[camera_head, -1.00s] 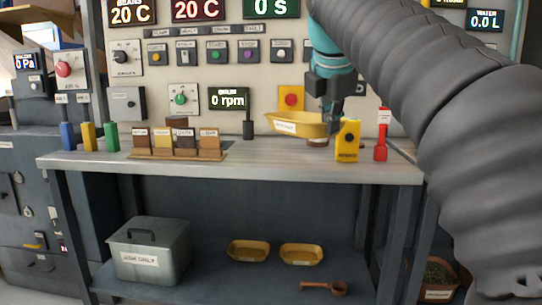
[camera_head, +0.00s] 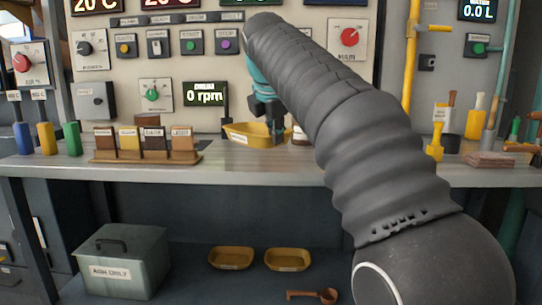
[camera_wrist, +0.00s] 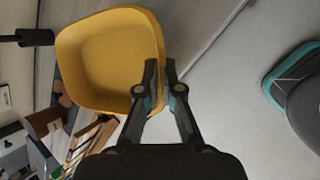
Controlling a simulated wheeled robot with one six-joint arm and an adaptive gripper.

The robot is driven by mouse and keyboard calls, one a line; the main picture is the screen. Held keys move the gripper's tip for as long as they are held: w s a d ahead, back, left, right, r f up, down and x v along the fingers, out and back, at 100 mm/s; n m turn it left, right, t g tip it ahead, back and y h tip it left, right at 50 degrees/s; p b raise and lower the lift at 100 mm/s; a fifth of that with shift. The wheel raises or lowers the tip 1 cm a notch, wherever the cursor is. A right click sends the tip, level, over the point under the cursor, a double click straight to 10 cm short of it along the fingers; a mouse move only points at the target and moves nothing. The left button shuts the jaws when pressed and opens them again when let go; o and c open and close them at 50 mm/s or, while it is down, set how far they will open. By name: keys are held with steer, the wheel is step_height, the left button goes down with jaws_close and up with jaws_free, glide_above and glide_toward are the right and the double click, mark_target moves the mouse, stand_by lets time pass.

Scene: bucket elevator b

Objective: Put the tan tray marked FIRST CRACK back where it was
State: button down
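The tan tray (camera_head: 247,134) is at the back of the workbench, right of the rack of small labelled blocks. The label on its side is too small to read. It also shows in the wrist view (camera_wrist: 105,50), empty, its inside facing the camera. My gripper (camera_wrist: 161,68) is shut on the tray's rim, with the two fingers close together at its edge. In the head view my arm hides part of the gripper. I cannot tell whether the tray touches the bench top. Two similar tan trays, one left (camera_head: 231,259) and one right (camera_head: 287,260), lie on the lower shelf.
The workbench (camera_head: 250,168) has a clear front strip. The block rack (camera_head: 145,158) and coloured handles (camera_head: 46,138) stand left. A yellow bottle (camera_head: 474,120) and a brown block (camera_head: 489,159) are right. An ash box (camera_head: 122,262) and a scoop (camera_head: 327,295) are below.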

steer(key=shift+w+a+f, duration=0.45)
steer(key=shift+w+a, duration=0.05)
steer(key=shift+w, duration=0.1)
steer(key=shift+f+b, duration=1.05)
steer(key=shift+f, duration=1)
steer(key=shift+f, duration=0.1)
steer(key=c, duration=1.3)
jaws_free()
steer(key=p+v, duration=0.3)
steer(key=v, duration=0.9)
steer(key=shift+p, duration=0.35)
